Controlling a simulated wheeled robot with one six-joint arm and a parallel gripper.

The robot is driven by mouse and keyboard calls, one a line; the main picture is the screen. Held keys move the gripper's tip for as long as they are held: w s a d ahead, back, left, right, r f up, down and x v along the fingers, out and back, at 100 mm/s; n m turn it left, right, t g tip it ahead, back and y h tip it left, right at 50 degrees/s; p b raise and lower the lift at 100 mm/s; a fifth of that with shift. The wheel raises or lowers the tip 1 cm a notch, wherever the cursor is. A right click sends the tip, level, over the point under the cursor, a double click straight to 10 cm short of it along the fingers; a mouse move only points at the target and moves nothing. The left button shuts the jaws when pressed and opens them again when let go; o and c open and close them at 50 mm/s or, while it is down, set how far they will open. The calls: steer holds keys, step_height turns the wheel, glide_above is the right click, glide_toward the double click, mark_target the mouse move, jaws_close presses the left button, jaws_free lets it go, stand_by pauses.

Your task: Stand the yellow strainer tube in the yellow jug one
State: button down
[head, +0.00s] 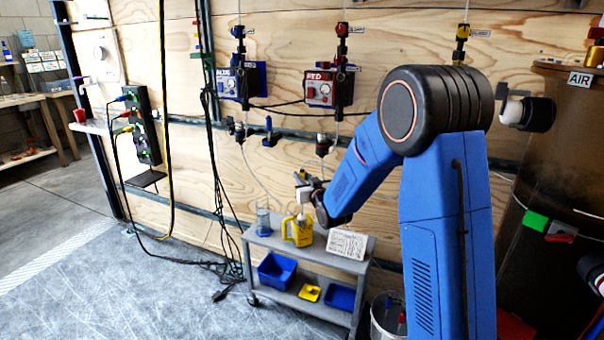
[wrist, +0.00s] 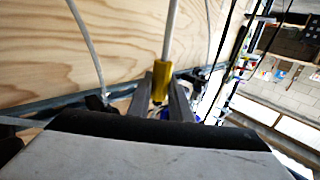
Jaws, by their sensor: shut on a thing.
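The yellow jug (head: 302,236) stands on the top shelf of a grey cart. My gripper (head: 306,184) is close above it. In the wrist view, my gripper (wrist: 164,90) is shut on the yellow strainer tube (wrist: 161,80), with a pale hose rising from its upper end. The tube's lower end is hidden in the wrist view. In the head view a pale piece shows between my gripper and the jug's top; I cannot tell whether the tube's end is inside the jug.
A clear bluish jug (head: 263,221) stands left of the yellow one on the cart (head: 338,263). Blue bins (head: 277,270) sit on the lower shelf. Thin hoses hang in front of the plywood wall (head: 285,65).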

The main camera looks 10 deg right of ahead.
step_height(320, 180, down, 6)
steer(key=shift+f, duration=0.25)
stand_by(0.6)
steer(key=shift+f, duration=0.9)
stand_by(1.0)
steer(key=c, duration=1.5)
jaws_free()
steer(key=shift+c, duration=0.2)
steer(key=shift+s, duration=0.1)
